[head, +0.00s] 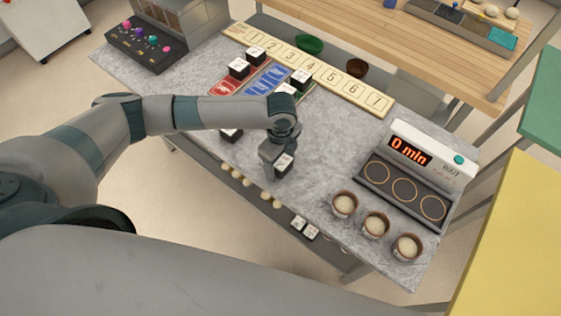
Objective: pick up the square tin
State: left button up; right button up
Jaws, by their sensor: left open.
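My left gripper (274,168) points down over the near middle of the grey stone worktop (330,135). It is open. A small dark square tin with a pale marked top (285,161) is right at its fingers and partly hidden by them. I cannot tell whether the fingers touch it. Another (231,134) is partly hidden under my left forearm. My right gripper is not in view.
A numbered wooden board (318,72) runs along the back edge. Three round tins of dough (375,225) sit at the near right edge. A green bowl (309,44) stands behind.

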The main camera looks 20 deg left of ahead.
aim_at(283, 161)
pick_arm(q)
jog(key=c, duration=1.3)
jog(key=shift+r, duration=0.1)
jog(key=shift+w+r+b, duration=0.1)
jog(key=shift+r+b, duration=0.25)
jog(key=shift+r, duration=0.05)
jog(key=r+b, duration=0.1)
jog(key=r, duration=0.2)
jog(key=shift+d+r+b, duration=0.1)
jog(key=shift+d+b, duration=0.3)
jog(key=s+d+r+b, duration=0.3)
jog(key=d+r, duration=0.4)
jog(key=d, duration=0.3)
jog(key=shift+d+b, duration=0.3)
